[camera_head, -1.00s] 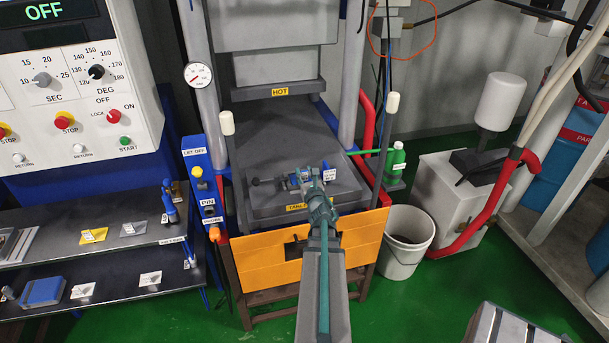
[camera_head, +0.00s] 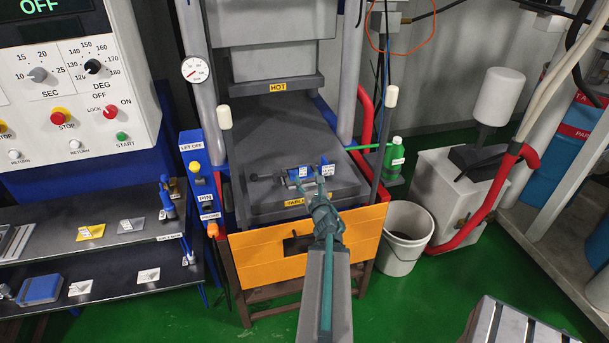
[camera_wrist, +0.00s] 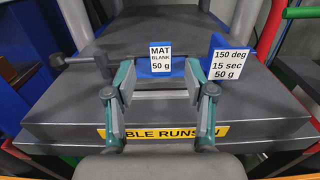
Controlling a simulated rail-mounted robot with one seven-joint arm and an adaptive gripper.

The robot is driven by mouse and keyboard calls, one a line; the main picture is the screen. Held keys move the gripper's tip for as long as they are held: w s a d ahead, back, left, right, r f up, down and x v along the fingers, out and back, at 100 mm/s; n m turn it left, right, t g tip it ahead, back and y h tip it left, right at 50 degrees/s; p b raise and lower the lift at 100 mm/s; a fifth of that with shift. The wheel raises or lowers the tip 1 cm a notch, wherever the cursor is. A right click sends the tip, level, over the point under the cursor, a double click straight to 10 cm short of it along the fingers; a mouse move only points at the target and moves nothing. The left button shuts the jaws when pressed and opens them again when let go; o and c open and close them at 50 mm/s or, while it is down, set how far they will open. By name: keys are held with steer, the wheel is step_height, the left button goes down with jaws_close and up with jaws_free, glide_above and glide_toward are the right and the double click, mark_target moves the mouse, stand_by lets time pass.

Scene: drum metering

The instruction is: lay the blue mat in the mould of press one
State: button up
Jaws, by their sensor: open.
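The blue mat (camera_wrist: 173,71) bears a white label reading "MAT BLANK 50 g" and lies in the grey mould (camera_wrist: 75,62) on the press table. In the head view the mat (camera_head: 298,176) shows small at the table's front. My gripper (camera_wrist: 161,82) is open, with one finger on each side of the mat's near part and a gap between them; I cannot tell whether they touch the mould. In the head view my gripper (camera_head: 311,185) reaches in from the front. The mat's underside is hidden.
A blue stand (camera_wrist: 216,58) with a card reading "150 deg, 15 sec, 50 g" is close right of the mat. The hot upper plate (camera_head: 278,86) hangs above the table's rear. An orange guard (camera_head: 345,235) fronts the press. A white bucket (camera_head: 406,240) stands at right.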

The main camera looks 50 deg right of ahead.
steer(key=shift+s+a+r+p, duration=0.2)
steer(key=shift+r+p, duration=0.2)
steer(key=shift+p, duration=0.75)
steer(key=shift+f+p+v, duration=0.1)
steer(key=shift+p+v, duration=1.1)
steer(key=shift+p, duration=0.75)
steer(key=shift+f+p+v, duration=0.15)
steer(key=shift+p+v, duration=1.1)
steer(key=shift+p, duration=0.65)
steer(key=shift+d+f, duration=0.1)
